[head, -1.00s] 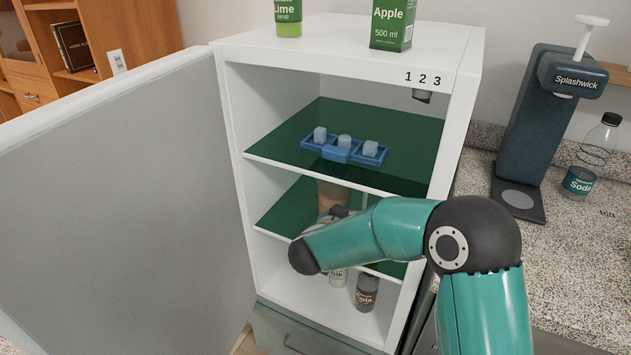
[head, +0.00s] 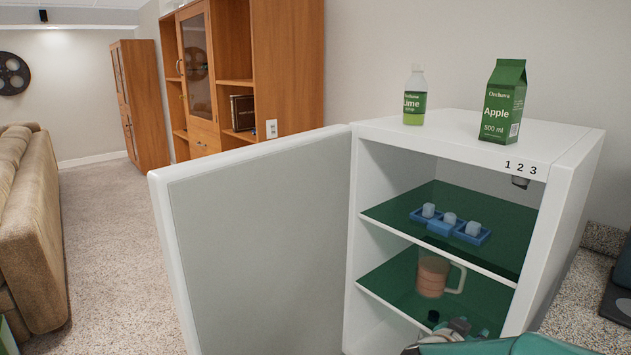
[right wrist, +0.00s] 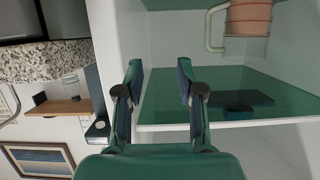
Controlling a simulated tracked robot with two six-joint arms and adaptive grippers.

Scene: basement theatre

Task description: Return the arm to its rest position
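My right arm and right gripper (head: 452,325) show at the bottom right of the head view, in front of the fridge's lower green shelf. In the right wrist view the two fingers of the right gripper (right wrist: 160,84) stand apart with nothing between them. A pitcher (head: 432,275) with pinkish-brown contents stands on the lower shelf, apart from the gripper. It also shows at the top of the right wrist view (right wrist: 248,18). My left gripper is in neither view.
The white fridge (head: 580,195) is open, its door (head: 260,240) swung left. A blue ice tray (head: 440,228) with ice cubes sits on the upper shelf. A lime bottle (head: 414,96) and apple carton (head: 502,102) stand on top. A sofa (head: 30,215) and clear carpet lie left.

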